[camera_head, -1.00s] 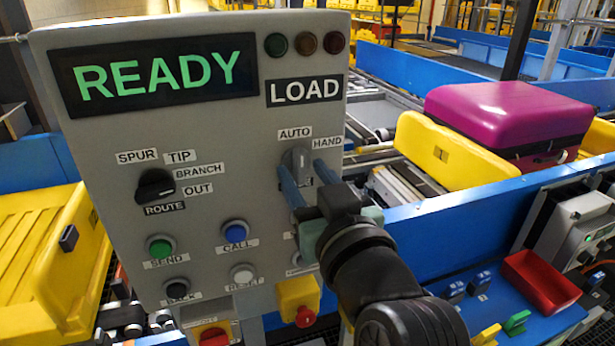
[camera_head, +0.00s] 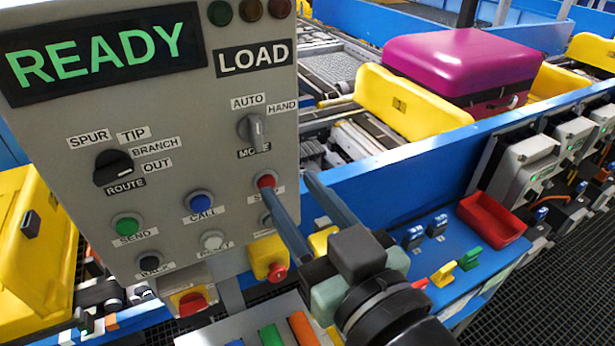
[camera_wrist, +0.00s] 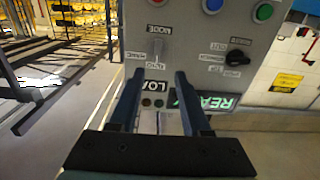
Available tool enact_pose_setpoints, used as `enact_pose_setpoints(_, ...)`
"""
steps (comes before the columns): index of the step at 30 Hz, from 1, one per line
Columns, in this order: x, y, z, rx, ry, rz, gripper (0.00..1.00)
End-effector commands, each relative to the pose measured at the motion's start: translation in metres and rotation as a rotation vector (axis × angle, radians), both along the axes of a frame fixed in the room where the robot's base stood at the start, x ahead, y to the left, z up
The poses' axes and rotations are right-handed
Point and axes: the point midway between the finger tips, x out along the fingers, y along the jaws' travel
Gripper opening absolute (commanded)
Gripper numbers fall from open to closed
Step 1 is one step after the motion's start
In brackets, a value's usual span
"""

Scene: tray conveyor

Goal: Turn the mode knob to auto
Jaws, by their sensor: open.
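The grey mode knob (camera_head: 252,128) is on the upright control panel (camera_head: 70,120), below the AUTO (camera_head: 248,101) and HAND (camera_head: 283,105) labels. Its grip stands close to upright; I cannot tell its exact setting. My gripper (camera_head: 290,184) is open and empty, with its two blue-grey fingers apart. In the head view it is below and right of the knob, clear of it. The wrist view shows the panel upside down, with the knob (camera_wrist: 153,58) just beyond my fingertips (camera_wrist: 159,74). Nothing is between the fingers.
The display (camera_head: 105,55) reads READY and the sign (camera_head: 254,58) reads LOAD. The black route knob (camera_head: 113,168) and several buttons sit on the panel. A red button on a yellow box (camera_head: 268,257) is below. A purple suitcase (camera_head: 465,60) lies beyond the blue rail.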

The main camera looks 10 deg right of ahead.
Motion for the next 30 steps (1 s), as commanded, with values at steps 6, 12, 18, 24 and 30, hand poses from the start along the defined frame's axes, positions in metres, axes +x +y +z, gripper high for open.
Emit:
enact_pose_setpoints(6, -0.008, -0.003, 0.005, 0.005, 0.006, -0.008, 0.47)
enact_pose_setpoints(12, -0.014, -0.006, 0.003, 0.006, 0.004, -0.019, 0.47)
enact_pose_setpoints(18, -0.016, -0.007, 0.001, 0.005, 0.002, -0.023, 0.47)
enact_pose_setpoints(24, -0.016, -0.007, 0.0, 0.005, 0.002, -0.023, 0.47)
enact_pose_setpoints(30, -0.016, -0.007, 0.0, 0.006, 0.002, -0.023, 0.47)
